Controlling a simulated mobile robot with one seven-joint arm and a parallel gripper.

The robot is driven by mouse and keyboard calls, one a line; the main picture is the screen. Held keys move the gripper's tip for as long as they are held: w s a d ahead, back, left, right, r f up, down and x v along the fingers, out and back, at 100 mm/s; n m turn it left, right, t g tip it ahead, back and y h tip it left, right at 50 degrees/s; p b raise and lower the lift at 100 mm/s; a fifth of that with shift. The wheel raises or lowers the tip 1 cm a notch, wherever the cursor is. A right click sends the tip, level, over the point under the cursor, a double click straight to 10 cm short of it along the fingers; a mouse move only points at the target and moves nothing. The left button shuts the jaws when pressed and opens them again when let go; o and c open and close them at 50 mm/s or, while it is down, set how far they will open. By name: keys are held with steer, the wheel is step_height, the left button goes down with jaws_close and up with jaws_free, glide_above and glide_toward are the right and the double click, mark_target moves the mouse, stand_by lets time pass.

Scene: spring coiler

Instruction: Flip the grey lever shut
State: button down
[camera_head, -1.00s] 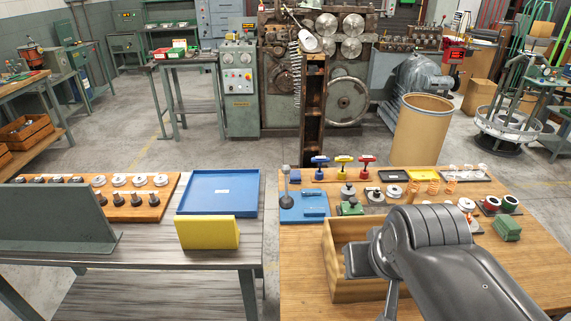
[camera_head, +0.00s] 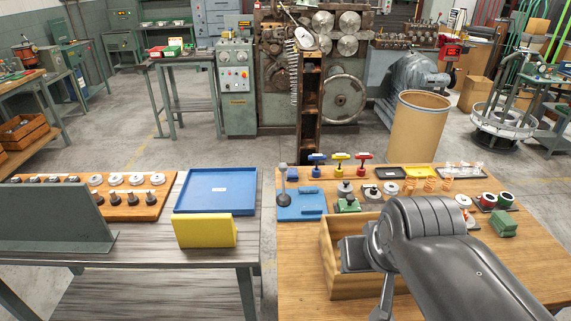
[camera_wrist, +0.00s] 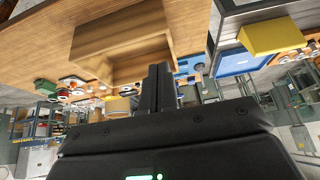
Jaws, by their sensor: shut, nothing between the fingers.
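The grey lever (camera_head: 283,180) has a round knob on top and stands upright at the left edge of a blue plate (camera_head: 298,207). The plate lies at the back left of the wooden bench. My gripper is shut and empty; its two dark fingers (camera_wrist: 160,75) lie together in the wrist view. That view is upside down and shows blue parts (camera_wrist: 188,66) just beyond the fingers, but I cannot make out the lever there. In the head view my arm covers the bench's front right, away from the lever, and the fingertips cannot be made out.
An open wooden box (camera_head: 329,262) stands between my arm and the plate. Coloured valves (camera_head: 340,160), green fixtures (camera_head: 347,205) and springs (camera_head: 429,184) crowd the bench's back. A second table to the left, past a narrow gap, holds a blue tray (camera_head: 215,205) and a yellow block (camera_head: 205,231).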

steer(key=w+a+f+m+g+y, duration=0.1)
steer(key=w+a+y, duration=0.15)
steer(key=w, duration=0.65)
steer(key=w+a+m+g+y, duration=0.15)
steer(key=w+y, duration=0.25)
steer(key=w, duration=0.5)
steer(key=w+a+f+m+y, duration=0.1)
steer(key=w+a+y, duration=0.2)
steer(key=w, duration=0.6)
steer(key=m+t+y, duration=0.2)
steer(key=y, duration=0.1)
glide_toward(283, 177)
steer(key=s+a+r, duration=0.1)
steer(key=s+r, duration=0.2)
steer(key=r, duration=0.3)
steer(key=w+d+f+m+t, duration=0.1)
steer(key=w+f, duration=0.1)
steer(key=w, duration=0.1)
steer(key=w+d+f+m+t+y, duration=0.1)
steer(key=w+d+f, duration=0.1)
steer(key=w, duration=0.1)
steer(key=w+d+f+m+t+y, duration=0.1)
steer(key=w+f, duration=0.2)
steer(key=shift+d+f, duration=0.1)
steer(key=shift+d, duration=0.3)
steer(key=shift+w+a, duration=0.1)
steer(key=shift+a, duration=0.05)
steer(key=a, duration=0.9)
steer(key=shift+w, duration=0.5)
